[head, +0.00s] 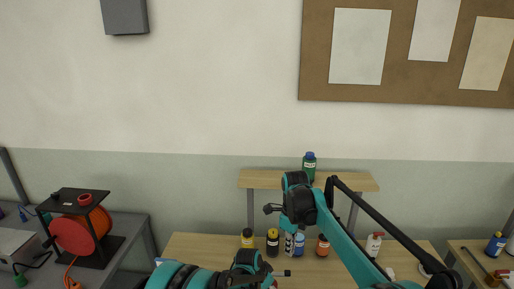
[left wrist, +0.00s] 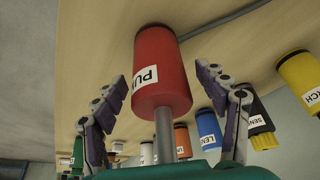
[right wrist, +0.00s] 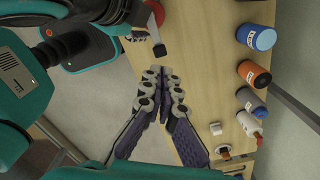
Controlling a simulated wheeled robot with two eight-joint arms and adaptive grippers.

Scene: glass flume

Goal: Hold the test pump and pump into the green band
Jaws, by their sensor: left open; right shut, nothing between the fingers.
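The red pump (left wrist: 160,70), with a label starting "PU" and a grey rod (left wrist: 164,135), lies between the spread fingers of my left gripper (left wrist: 162,77) in the left wrist view. The fingers are open, with gaps on both sides. In the right wrist view a red piece (right wrist: 155,12), apparently the same pump, shows at the top edge with a dark end piece (right wrist: 160,50). My right gripper (right wrist: 161,78) is shut and empty, its fingertips just below that end piece. In the head view my arms hide the pump. I see no green band.
Bottles stand along the wooden table (head: 195,246), including a yellow one (head: 247,238) and an orange one (head: 323,245). A red reel (head: 75,232) stands on the left bench. Bare tabletop shows beside my right fingers.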

